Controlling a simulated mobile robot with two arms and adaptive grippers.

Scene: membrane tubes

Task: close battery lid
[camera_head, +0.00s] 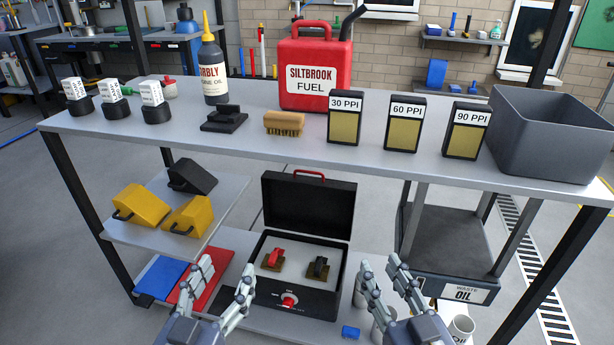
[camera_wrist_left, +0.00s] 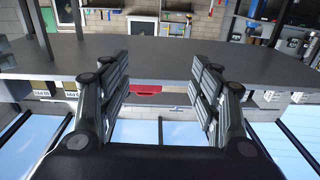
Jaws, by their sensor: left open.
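The black battery box (camera_head: 312,303) stands on the low shelf with its lid (camera_head: 309,205) raised upright at the back. The lid has a red handle on its top edge. Inside the box are a red terminal (camera_head: 274,258) and a black terminal (camera_head: 318,266). A red knob (camera_head: 289,300) is on its front. My left gripper (camera_head: 226,273) is open and empty, in front of the box and to its left. It also shows open in the left wrist view (camera_wrist_left: 161,70). My right gripper (camera_head: 380,266) is open and empty at the box's right.
The upper shelf (camera_head: 270,155) holds a red fuel can (camera_head: 316,65), a brush (camera_head: 284,124), filter boxes and a grey bin (camera_head: 553,135). Yellow wheel chocks (camera_head: 142,204) sit at left. A waste oil tray (camera_head: 447,245) stands at right.

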